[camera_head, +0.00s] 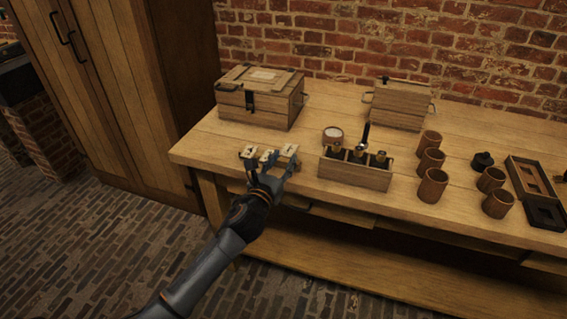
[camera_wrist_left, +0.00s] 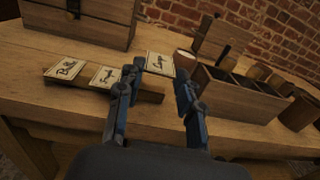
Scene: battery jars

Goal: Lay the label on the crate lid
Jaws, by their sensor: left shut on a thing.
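The crate (camera_head: 245,112) is a wooden box with a dark front clasp at the back left of the bench. Its lid (camera_head: 232,76) is down, with a pale rectangle on top. It shows partly in the left wrist view (camera_wrist_left: 100,26). My left gripper (camera_head: 281,166) is in front of the crate at the bench's front edge. It is shut on a cream label (camera_wrist_left: 160,63) with dark writing, between its fingertips, also visible in the head view (camera_head: 290,150). Two similar labels (camera_wrist_left: 66,69) (camera_wrist_left: 104,77) lie on a wooden strip (camera_wrist_left: 149,93). My right gripper is not in view.
A divided wooden box (camera_head: 352,174) with dark upright items stands right of my left gripper. A round pale-topped jar (camera_head: 332,134) is behind it. Another wooden box (camera_head: 398,105) and several brown cups (camera_head: 431,160) stand farther right.

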